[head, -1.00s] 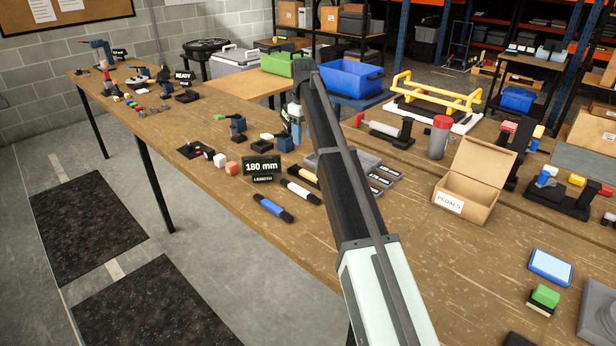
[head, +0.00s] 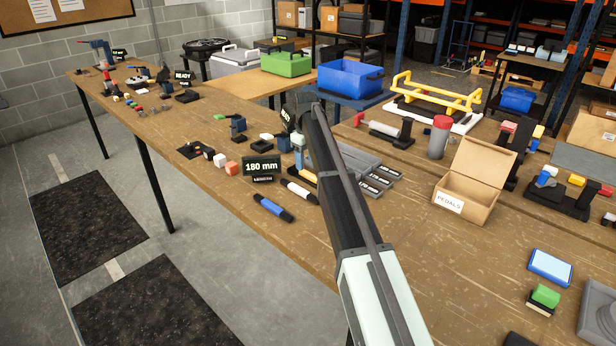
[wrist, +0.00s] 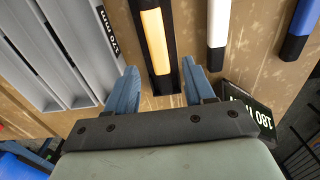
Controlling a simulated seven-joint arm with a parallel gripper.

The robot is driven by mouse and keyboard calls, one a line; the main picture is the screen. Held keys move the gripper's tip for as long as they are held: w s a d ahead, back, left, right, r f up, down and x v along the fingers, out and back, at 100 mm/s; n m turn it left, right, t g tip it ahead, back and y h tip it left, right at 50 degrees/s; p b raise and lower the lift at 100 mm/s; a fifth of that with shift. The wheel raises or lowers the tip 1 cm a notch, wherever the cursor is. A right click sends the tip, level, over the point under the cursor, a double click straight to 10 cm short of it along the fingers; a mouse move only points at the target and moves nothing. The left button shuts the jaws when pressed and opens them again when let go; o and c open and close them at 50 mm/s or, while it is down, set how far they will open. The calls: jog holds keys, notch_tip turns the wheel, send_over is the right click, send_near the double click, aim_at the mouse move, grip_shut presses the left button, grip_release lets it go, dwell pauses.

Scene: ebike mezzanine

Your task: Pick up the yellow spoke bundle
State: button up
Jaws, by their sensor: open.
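The yellow spoke bundle (wrist: 153,40), with dark ends, lies on the wooden bench in the wrist view. In the head view only a small part of it (head: 307,179) shows beside my arm. My gripper (wrist: 159,68) is open, with its blue fingers apart, one to each side of the bundle's near dark end. Nothing is clamped between them. In the head view my gripper (head: 298,162) is low over the bench, partly hidden by my arm. I cannot tell its exact height over the bench.
A grey slotted tray (wrist: 58,62) lies left of the bundle. A white bundle (wrist: 218,22) and a blue bundle (wrist: 297,33) lie to its right. The 180 mm display (head: 262,168) stands close by. An open pedals box (head: 450,205) stands farther right.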

aim_at(306, 172)
notch_tip(306, 172, down, 4)
jog(key=shift+w+f, duration=0.1)
jog(key=shift+c, duration=0.3)
grip_shut()
